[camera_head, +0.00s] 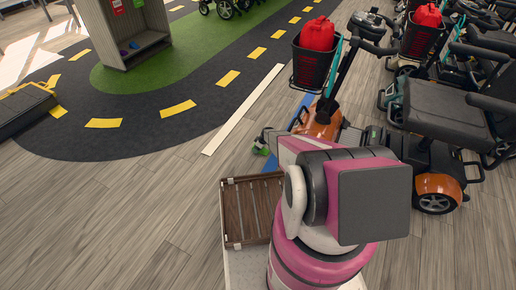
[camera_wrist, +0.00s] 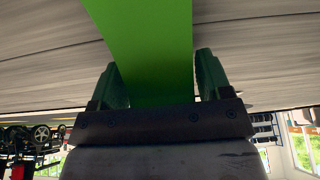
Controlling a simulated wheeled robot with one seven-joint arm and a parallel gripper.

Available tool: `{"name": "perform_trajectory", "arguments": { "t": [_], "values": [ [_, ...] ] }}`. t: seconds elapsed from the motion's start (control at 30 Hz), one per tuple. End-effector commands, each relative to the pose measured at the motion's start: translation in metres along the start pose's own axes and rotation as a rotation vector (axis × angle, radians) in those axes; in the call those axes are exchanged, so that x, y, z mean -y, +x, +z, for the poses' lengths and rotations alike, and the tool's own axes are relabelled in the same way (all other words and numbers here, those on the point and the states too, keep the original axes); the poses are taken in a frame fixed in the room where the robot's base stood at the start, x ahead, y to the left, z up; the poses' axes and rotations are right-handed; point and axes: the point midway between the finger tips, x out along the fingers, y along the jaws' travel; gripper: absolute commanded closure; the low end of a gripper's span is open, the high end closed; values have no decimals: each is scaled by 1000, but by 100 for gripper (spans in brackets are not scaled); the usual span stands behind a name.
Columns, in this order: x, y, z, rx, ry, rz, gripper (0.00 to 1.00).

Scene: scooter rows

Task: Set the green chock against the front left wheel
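The green chock (camera_wrist: 150,45) fills the upper middle of the wrist view, between the two dark green fingers of my gripper (camera_wrist: 158,75). In the head view a small green patch of the chock (camera_head: 260,150) shows low near the floor, just left of the front of the nearest scooter (camera_head: 318,125). That scooter has an orange front body and a dark basket with a red bag. My arm hides most of my gripper and the scooter's lower front. The front left wheel cannot be made out, nor whether the chock touches it.
More scooters (camera_head: 450,105) stand close together on the right. A blue floor strip (camera_head: 300,112) runs beside the scooter and a white strip (camera_head: 243,110) lies farther left.

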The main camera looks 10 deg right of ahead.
Motion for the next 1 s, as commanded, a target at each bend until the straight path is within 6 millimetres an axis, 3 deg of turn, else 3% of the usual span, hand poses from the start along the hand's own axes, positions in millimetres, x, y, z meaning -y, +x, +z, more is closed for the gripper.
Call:
{"name": "perform_trajectory", "arguments": {
  "t": [0.37,0.53,0.67,1.0],
  "values": [
    [0,-2,-1,0,0,0,15],
    [1,-12,-1,0,0,1,15],
    [2,-30,-1,0,0,1,15],
    [2,-97,-1,0,1,1,15]
  ]
}}
